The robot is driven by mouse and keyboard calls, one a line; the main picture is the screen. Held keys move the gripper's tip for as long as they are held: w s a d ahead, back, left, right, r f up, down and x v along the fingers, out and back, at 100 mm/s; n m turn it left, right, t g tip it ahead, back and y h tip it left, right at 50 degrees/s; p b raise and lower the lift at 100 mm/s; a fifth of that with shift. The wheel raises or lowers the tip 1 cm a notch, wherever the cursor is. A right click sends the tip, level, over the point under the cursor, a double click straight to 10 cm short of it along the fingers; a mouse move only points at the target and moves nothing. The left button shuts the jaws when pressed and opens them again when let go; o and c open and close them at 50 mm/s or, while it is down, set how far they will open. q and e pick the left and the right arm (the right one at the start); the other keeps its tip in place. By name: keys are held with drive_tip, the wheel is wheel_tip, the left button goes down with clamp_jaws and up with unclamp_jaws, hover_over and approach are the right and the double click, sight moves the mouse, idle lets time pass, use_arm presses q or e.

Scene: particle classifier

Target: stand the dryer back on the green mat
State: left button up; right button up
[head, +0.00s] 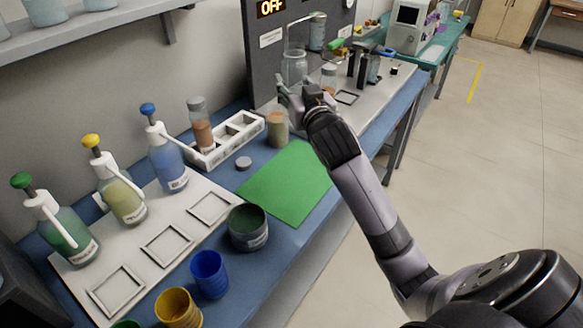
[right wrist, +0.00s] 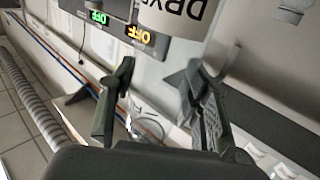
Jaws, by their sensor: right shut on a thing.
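The green mat (head: 287,183) lies bare on the blue bench in the head view. My right gripper (head: 298,92) is beyond its far edge, in front of the dark panel. In the right wrist view a pale rounded vessel, which I take for the dryer (right wrist: 172,14), shows at the top edge beside my right fingertips (right wrist: 160,68). Its partly cut-off label appears upside down and seems to begin "DRY". The gripper is shut on it; the contact itself is hard to see. In the head view a clear glass vessel (head: 294,62) stands just behind the gripper. My left gripper is not in view.
A jar of brown powder (head: 277,128) and a white rack (head: 233,137) stand behind the mat. Pump bottles (head: 125,195) are at left.

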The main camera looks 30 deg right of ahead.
drive_tip(key=shift+w+d+r, duration=0.3)
drive_tip(key=shift+d+r, duration=0.1)
drive_tip(key=shift+r, duration=0.05)
drive_tip(key=shift+d+f, duration=0.1)
drive_tip(key=shift+f, duration=0.25)
wheel_tip(320, 180, down, 19)
drive_tip(key=b, duration=0.2)
drive_tip(key=shift+r, duration=0.15)
drive_tip(key=shift+s, duration=0.1)
drive_tip(key=shift+b, duration=0.3)
drive_tip(key=o, duration=1.4)
